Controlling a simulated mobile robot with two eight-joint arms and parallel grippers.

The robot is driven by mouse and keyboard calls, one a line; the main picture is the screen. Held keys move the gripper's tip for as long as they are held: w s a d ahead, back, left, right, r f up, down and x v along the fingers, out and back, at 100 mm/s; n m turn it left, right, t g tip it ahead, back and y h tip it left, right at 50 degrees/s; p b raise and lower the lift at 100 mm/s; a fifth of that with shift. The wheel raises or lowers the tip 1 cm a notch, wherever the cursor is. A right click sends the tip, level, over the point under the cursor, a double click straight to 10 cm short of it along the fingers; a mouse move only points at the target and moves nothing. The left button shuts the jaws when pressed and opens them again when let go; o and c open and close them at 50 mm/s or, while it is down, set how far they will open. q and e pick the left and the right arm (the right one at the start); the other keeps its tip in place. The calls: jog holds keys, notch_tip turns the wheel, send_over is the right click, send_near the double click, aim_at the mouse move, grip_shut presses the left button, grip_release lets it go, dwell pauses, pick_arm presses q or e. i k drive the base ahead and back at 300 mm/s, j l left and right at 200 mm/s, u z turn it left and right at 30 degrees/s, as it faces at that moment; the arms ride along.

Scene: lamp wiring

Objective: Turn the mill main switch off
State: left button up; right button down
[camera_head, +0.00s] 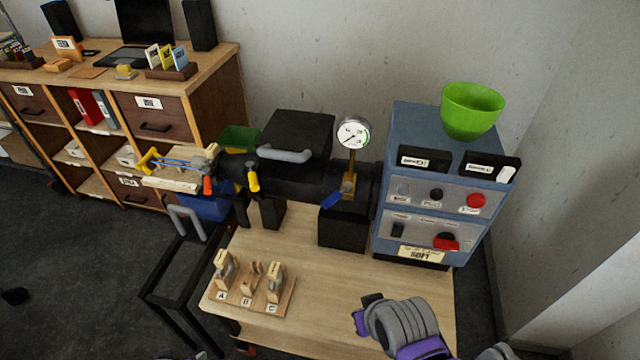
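A blue control box (384,222) stands at the right back of the wooden table. Its lower panel has a red switch (447,244) with a black round part above it, and a black switch (398,229) to the left. Its upper panel has a red round button (475,200), a black knob (436,194) and a pale round part. The small labels are unreadable, so I cannot tell which is the main switch. My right gripper (362,311), grey and purple, is over the table's front right, apart from the box; its opening is unclear. My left gripper is out of view.
A green bowl (471,108) and two black labelled modules sit on the box. A black machine with a dial gauge (353,133) stands left of it. A wooden board (252,297) with parts A, B, C lies front left. Table between board and box is clear.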

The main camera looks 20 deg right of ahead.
aim_at(445, 241)
jog(key=z, duration=1.7)
jog(key=i+l+u, duration=0.1)
jog(key=i+l, duration=0.1)
jog(key=l, duration=0.05)
